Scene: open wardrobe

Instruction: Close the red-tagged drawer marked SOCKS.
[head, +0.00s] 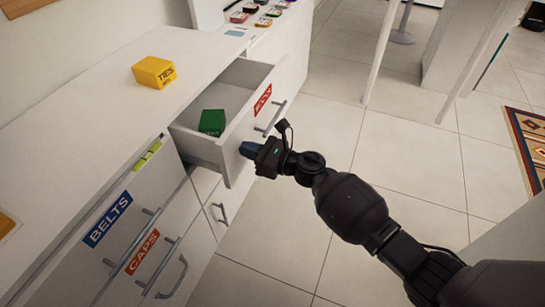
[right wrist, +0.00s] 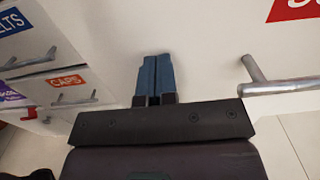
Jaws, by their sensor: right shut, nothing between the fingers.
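The open drawer (head: 226,146) sticks out from the white cabinet, with a red tag (head: 262,100) on its front; the tag's lettering is too small to read in the head view. The red tag is cut off at the top right of the right wrist view (right wrist: 300,8). A bar handle (head: 270,119) is beside the tag, and it also shows in the right wrist view (right wrist: 262,78). A green box (head: 212,122) lies inside the drawer. My right gripper (head: 246,150) is shut and empty, its blue fingertips at the drawer front, left of the handle; contact cannot be told. My left gripper is out of view.
A yellow TIES box (head: 155,72) stands on the cabinet top (head: 75,125). Drawers tagged BELTS (head: 107,219) and CAPS (head: 142,251), with protruding handles, are at the lower left. Tiled floor (head: 400,155) is open to the right.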

